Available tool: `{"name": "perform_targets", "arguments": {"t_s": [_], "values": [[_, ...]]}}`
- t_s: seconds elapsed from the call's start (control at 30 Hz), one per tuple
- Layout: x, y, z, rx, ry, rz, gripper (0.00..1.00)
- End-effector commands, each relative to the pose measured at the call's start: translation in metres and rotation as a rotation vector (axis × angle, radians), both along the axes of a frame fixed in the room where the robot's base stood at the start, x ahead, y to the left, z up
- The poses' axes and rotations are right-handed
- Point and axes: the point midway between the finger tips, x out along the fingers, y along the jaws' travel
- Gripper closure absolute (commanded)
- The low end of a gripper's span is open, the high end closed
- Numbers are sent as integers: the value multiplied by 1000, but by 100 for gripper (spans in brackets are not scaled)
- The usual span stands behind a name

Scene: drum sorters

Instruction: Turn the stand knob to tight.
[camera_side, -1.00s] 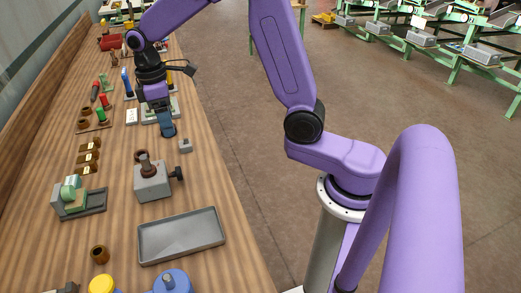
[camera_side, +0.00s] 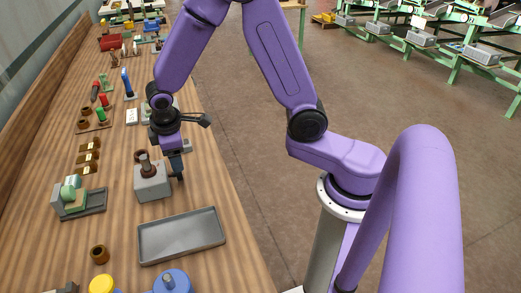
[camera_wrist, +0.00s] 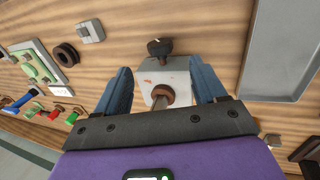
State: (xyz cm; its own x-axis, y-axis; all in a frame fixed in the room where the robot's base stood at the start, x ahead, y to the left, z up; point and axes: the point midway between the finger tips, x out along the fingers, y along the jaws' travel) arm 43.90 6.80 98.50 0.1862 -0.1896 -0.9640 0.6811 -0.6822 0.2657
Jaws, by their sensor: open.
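The stand (camera_side: 152,183) is a grey block on the wooden bench with a brown rod and collar rising from its top. Its dark knob (camera_wrist: 160,47) sticks out from one side in the wrist view. In the side view my gripper hides the knob. My gripper (camera_side: 177,174) points down at the stand's knob side. In the wrist view my gripper (camera_wrist: 160,64) is open, one blue finger on each side of the stand (camera_wrist: 165,72). The knob shows beyond the fingertips, between them. I cannot tell whether a finger touches anything.
A grey tray (camera_side: 140,245) lies in front of the stand. A green part on a dark base (camera_side: 96,204) stands to its left. A small grey block (camera_side: 187,146) sits just behind my gripper. A brown ring (camera_side: 99,254) lies front left. Bare wood lies between these.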

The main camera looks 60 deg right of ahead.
Motion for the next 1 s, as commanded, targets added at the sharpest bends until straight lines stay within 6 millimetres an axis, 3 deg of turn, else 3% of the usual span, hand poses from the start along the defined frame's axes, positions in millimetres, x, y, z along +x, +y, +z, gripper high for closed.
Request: {"name": "perform_targets", "arguments": {"t_s": [0.53, 1.0], "values": [[16, -17, -87, 1, 3, 2, 30], [13, -14, -85, -138, -124, 6, 30]]}}
